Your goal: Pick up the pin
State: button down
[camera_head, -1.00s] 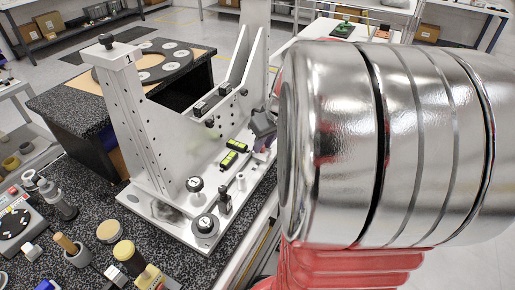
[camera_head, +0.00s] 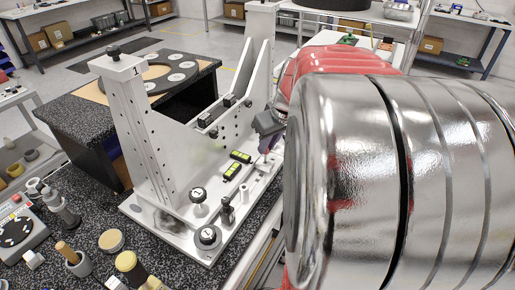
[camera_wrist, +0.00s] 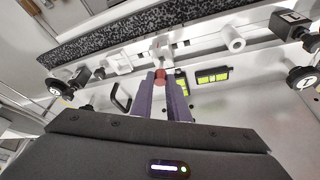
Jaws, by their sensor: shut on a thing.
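The pin (camera_wrist: 160,77) shows in the wrist view as a small reddish round piece between my fingertips. My gripper (camera_wrist: 161,84) is shut on it with its two purple fingers, one on each side. In the head view my gripper (camera_head: 265,148) is at the right side of the white fixture plate (camera_head: 180,227), low over it. The pin is too small there to make out clearly. Whether its lower end still sits in the fixture is hidden.
A white post (camera_wrist: 232,38) stands beside the gripper. Yellow-and-black blocks (camera_head: 236,165) and black knobs (camera_head: 207,235) sit on the plate close by. A tall white upright (camera_head: 125,110) rises at the left. Tools and small parts lie on the speckled bench front left.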

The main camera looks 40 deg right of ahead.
notch_tip(320, 180, up, 6)
jog(key=shift+r, duration=0.1)
jog(key=shift+s, duration=0.1)
dwell(0.7)
